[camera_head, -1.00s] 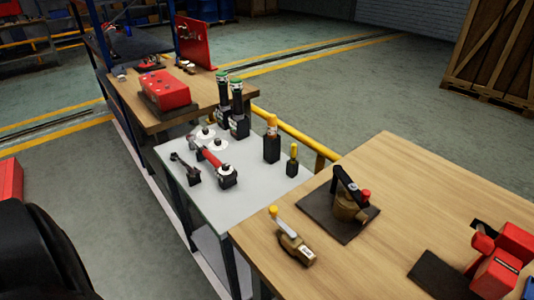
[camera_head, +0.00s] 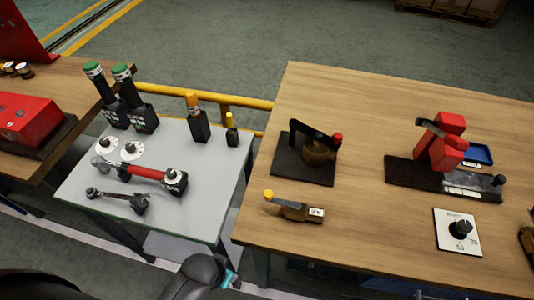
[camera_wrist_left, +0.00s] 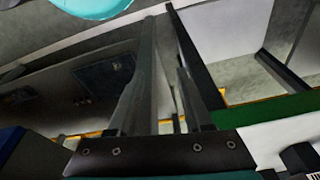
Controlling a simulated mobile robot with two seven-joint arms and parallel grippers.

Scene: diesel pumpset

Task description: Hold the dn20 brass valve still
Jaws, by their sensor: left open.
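Two brass valves are on the wooden bench in the head view, and I cannot tell by size or label which is the DN20. One brass valve with a yellow-tipped lever (camera_head: 293,208) lies near the front left edge and carries a white label too small to read. The other brass valve, with a black handle and red tip (camera_head: 319,152), sits on a dark mat (camera_head: 290,170) behind it. My left gripper (camera_wrist_left: 162,60) is open in the left wrist view, with no valve between its fingers. My right gripper is not in view.
A red device on a dark base (camera_head: 400,172) and a white dial plate (camera_head: 445,240) are on the right of the bench. A grey table (camera_head: 205,200) with several tools stands at left. A yellow rail (camera_head: 260,103) runs behind. The bench between mat and red device is clear.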

